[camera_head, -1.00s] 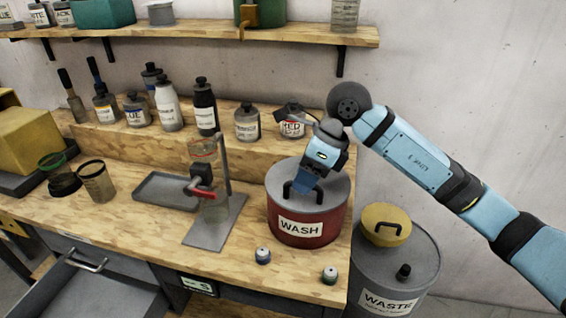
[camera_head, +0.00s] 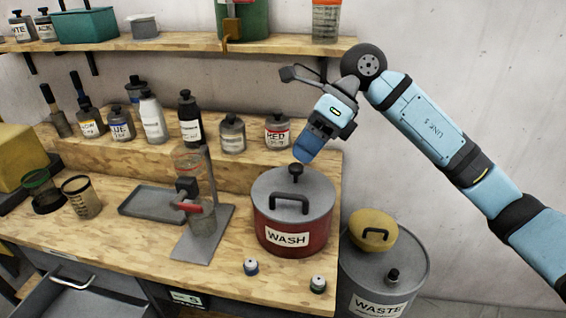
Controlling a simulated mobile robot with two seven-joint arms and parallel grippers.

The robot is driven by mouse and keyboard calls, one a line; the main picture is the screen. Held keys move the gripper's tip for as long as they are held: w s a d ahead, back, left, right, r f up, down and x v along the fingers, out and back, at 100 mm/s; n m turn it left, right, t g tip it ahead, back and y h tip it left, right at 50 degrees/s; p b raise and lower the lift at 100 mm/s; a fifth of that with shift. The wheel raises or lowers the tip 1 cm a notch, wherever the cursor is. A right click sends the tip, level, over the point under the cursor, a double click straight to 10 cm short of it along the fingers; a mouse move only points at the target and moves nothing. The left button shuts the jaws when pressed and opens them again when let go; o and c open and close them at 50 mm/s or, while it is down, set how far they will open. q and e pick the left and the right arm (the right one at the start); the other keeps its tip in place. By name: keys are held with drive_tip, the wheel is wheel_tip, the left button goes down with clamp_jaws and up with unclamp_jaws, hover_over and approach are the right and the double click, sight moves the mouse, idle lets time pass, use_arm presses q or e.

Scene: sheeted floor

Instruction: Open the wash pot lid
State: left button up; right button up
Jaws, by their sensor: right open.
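The wash pot (camera_head: 318,232) is a dark red drum labelled WASH, standing at the right end of the wooden bench. Its grey lid (camera_head: 262,196) lies flat on top, with a black arched handle (camera_head: 290,200) near the front and a small black knob (camera_head: 295,172) behind it. My right gripper (camera_head: 306,152) is above and behind the lid, over the knob side and apart from the handle. It is open with nothing in it; its fingertips point down and left. My left gripper is not in view.
Two small capped jars (camera_head: 251,267) sit in front of the pot. A clamp stand (camera_head: 212,215) is to its left. Several bottles (camera_head: 152,120) line the raised step behind.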

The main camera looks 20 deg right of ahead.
drive_tip(key=s+a+f+m+g+y+p, duration=0.1)
drive_tip(key=s+a+g+y+p, duration=0.1)
drive_tip(key=a+y, duration=0.3)
drive_tip(key=shift+s+a+y, duration=0.2)
drive_tip(key=shift+s+y, duration=0.1)
drive_tip(key=shift+s, duration=0.55)
